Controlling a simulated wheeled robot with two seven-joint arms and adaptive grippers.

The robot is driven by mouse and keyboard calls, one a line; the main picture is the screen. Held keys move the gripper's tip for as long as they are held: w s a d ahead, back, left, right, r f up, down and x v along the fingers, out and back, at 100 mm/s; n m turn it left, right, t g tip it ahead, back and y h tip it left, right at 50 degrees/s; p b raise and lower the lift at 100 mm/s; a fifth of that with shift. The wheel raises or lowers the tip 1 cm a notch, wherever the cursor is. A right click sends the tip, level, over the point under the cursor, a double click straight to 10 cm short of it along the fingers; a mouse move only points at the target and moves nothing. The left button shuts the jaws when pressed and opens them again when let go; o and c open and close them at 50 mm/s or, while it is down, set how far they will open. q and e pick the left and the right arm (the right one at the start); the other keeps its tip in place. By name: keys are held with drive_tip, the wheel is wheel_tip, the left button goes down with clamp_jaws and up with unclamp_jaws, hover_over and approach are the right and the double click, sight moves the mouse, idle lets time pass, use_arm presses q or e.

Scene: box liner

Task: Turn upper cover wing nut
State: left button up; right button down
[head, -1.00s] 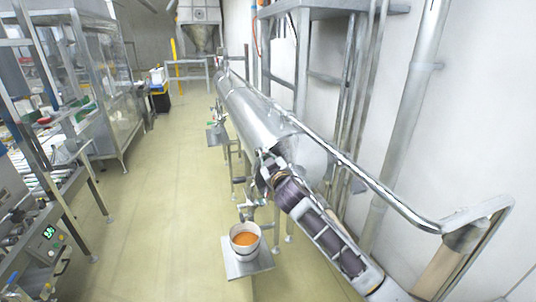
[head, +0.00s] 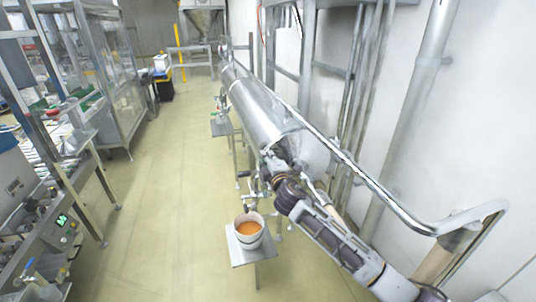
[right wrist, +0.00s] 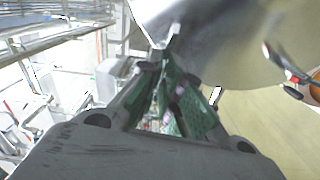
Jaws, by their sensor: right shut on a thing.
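The metal cylinder (head: 265,112) lies along the wall, with its near end and cover at my right gripper. My right gripper (head: 270,164) is at the upper edge of this cover, its fingers mostly hidden in the head view. In the right wrist view the right gripper (right wrist: 166,62) has its fingers drawn together at the tips, against the shiny metal body (right wrist: 218,42). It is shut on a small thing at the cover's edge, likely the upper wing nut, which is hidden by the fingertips. My left gripper is out of view.
A white bucket of orange content (head: 249,232) stands on a small metal stand (head: 242,255) below the cylinder's end. A handrail pipe (head: 375,185) runs along the wall above my right arm. Workbenches stand at the left. The yellowish floor (head: 165,200) between is clear.

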drive_tip(key=shift+f+n+p, duration=0.3)
drive_tip(key=shift+n+p, duration=0.05)
drive_tip(key=shift+n, duration=0.85)
drive_tip(key=c, duration=1.6)
unclamp_jaws()
drive_tip(key=shift+s, duration=0.2)
drive_tip(key=shift+v, duration=5.8)
